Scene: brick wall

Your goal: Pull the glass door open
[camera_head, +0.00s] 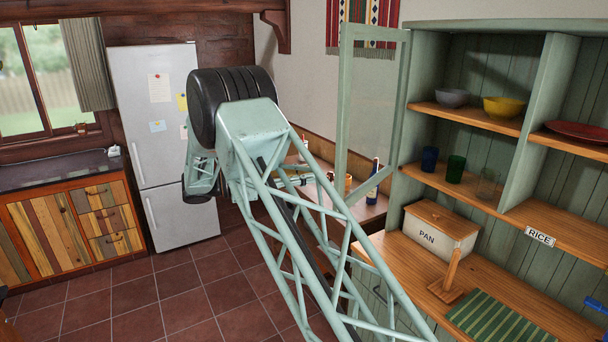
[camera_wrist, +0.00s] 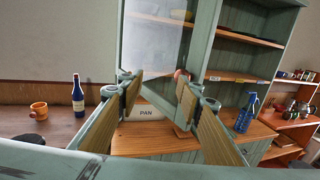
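The glass door (camera_head: 372,100) has a pale green frame and a clear pane. In the head view it stands swung out at the left end of the green cupboard (camera_head: 425,110), whose shelves are exposed. In the wrist view the door (camera_wrist: 153,45) rises just beyond my gripper (camera_wrist: 158,90), its frame behind the fingertips. I cannot tell whether a fingertip touches the frame. In the head view my gripper is mostly hidden behind my arm.
A PAN box (camera_head: 438,228), a wooden stand (camera_head: 452,275) and a green striped mat (camera_head: 498,318) are on the cupboard's counter. Bowls and cups stand on its shelves. A side table holds a blue bottle (camera_wrist: 78,95) and an orange mug (camera_wrist: 39,110). The tiled floor at left is clear.

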